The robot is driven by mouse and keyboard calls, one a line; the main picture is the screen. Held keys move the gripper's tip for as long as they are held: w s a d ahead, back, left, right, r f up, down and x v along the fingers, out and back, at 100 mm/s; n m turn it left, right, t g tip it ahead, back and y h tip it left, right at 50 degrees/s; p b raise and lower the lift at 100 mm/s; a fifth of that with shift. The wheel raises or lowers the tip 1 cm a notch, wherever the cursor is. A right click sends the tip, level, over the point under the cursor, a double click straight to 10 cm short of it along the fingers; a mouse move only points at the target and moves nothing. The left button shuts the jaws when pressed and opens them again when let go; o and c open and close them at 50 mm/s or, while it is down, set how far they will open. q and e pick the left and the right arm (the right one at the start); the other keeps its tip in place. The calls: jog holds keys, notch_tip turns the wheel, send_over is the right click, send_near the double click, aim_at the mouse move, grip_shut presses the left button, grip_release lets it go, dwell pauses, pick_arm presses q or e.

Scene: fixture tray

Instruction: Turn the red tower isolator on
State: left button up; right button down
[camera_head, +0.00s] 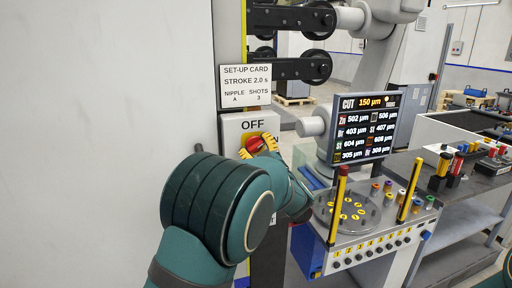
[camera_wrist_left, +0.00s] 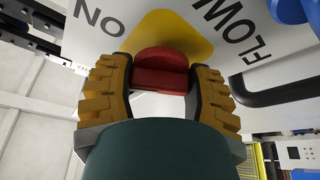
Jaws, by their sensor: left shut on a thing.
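The red tower isolator (camera_head: 254,145) is a red rotary knob on a yellow plate, on the front of a grey box. In the head view my arm hides the box's lower part. My right gripper is out of view.
A set-up card (camera_head: 245,87) is fixed above the box. To the right stand a screen (camera_head: 363,127) and a fixture tray with a round plate (camera_head: 347,211) and yellow posts (camera_head: 409,190). A dark bench (camera_head: 473,180) lies further right. A bare pale wall fills the left.

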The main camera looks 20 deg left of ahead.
pick_arm(q)
jog(key=m+t+h, duration=0.1)
jog(key=m, duration=0.3)
jog(key=m+t+h, duration=0.2)
jog(key=m, duration=0.2)
jog(key=shift+m, duration=0.3)
jog(key=shift+f+m, duration=0.1)
jog(key=shift+m, duration=0.3)
jog(key=o, duration=1.2)
jog(key=v, duration=1.2)
jog(key=shift+a+f, duration=0.1)
jog(key=shift+f, duration=0.05)
